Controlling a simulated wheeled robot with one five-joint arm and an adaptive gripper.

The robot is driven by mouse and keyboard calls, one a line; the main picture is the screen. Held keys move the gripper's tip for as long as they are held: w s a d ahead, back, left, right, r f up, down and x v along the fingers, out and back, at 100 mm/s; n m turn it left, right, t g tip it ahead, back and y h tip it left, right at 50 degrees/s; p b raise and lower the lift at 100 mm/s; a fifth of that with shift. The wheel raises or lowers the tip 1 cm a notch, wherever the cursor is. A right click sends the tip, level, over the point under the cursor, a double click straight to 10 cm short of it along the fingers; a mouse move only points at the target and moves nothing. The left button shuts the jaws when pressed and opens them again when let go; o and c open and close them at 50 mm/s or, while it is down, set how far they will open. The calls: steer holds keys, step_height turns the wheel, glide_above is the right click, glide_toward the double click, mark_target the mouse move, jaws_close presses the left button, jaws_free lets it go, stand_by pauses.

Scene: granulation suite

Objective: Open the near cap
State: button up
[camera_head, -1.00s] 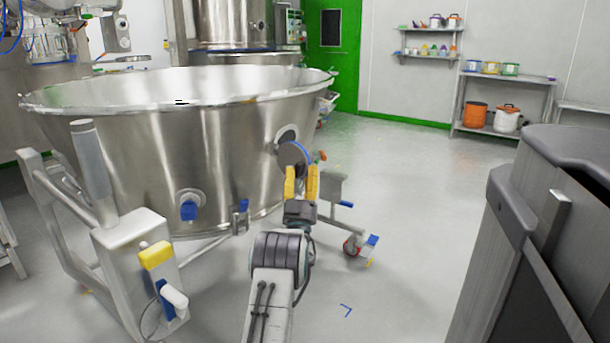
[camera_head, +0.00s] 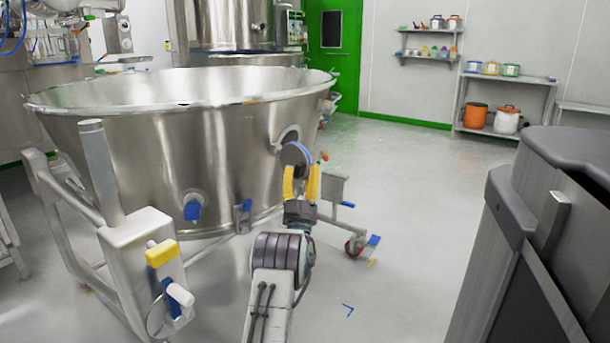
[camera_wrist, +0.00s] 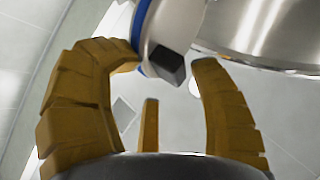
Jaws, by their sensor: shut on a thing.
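The near cap (camera_head: 296,153) is a round grey disc with a blue rim, at a round port on the right side of the large steel bowl (camera_head: 150,140). It hangs at an angle in front of the port, with its face partly turned out. My gripper (camera_head: 301,172) has its yellow fingers upright at the cap's lower edge and is shut on it. In the wrist view the cap's blue-rimmed edge and a dark block (camera_wrist: 167,64) lie between the bowed ochre fingers (camera_wrist: 165,70). The left finger touches the rim; the right finger's contact is unclear.
The bowl's frame has a post with a yellow knob (camera_head: 161,253) at left and a wheeled foot (camera_head: 358,245) to the right of my gripper. The floor between is clear. A shelf (camera_head: 510,78) stands far back.

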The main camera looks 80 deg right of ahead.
steer(key=shift+w+a+r, duration=0.15)
steer(key=shift+w+r, duration=0.2)
steer(key=shift+w, duration=0.35)
steer(key=s+v, duration=0.1)
steer(key=v, duration=0.7)
steer(key=shift+d+f, duration=0.2)
steer(key=shift+d, duration=0.15)
steer(key=shift+s, duration=0.2)
